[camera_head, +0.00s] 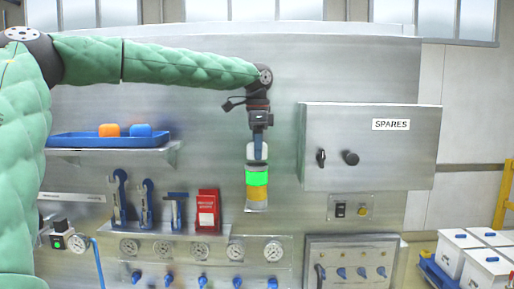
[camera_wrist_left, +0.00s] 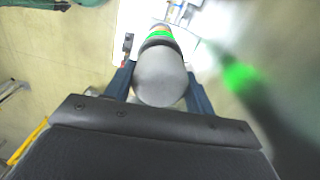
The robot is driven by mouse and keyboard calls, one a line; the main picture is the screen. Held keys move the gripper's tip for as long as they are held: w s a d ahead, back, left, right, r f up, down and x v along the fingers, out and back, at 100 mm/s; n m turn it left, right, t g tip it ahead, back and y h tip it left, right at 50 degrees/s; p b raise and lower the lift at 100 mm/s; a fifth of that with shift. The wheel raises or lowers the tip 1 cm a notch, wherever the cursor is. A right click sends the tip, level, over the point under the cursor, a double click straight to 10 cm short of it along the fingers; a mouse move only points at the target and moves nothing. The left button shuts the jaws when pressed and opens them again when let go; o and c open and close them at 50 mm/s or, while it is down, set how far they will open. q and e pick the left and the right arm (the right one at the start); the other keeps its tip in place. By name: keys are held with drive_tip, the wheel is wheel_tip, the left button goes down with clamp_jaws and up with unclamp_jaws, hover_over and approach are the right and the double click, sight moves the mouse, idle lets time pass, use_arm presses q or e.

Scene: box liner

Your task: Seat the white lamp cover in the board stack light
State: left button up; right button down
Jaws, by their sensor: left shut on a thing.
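The white lamp cover (camera_head: 257,153) is held upright, directly above the stack light (camera_head: 257,179) on the metal board. My left gripper (camera_head: 258,137) is shut on it from above. In the left wrist view the cover (camera_wrist_left: 160,82) shows as a grey-white rounded dome between the two fingers of my left gripper (camera_wrist_left: 160,92). The stack light has a lit green section over an amber one, with a dark band above the green. I cannot tell whether the cover touches that band or sits just above it. My right gripper is not in view.
A SPARES cabinet (camera_head: 370,147) juts out to the right of the stack light. A shelf with a blue tray (camera_head: 108,140) holding orange and blue pieces is at left. Hanging tools, a red box (camera_head: 207,211) and several gauges (camera_head: 199,249) are below. White bins (camera_head: 458,250) stand at right.

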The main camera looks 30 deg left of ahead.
use_arm(q)
drive_tip(key=shift+f, duration=0.3)
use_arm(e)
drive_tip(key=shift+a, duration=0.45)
use_arm(q)
drive_tip(key=shift+f, duration=0.35)
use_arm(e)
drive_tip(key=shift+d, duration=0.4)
use_arm(q)
drive_tip(key=shift+f, duration=0.2)
drive_tip(key=o, duration=1.1)
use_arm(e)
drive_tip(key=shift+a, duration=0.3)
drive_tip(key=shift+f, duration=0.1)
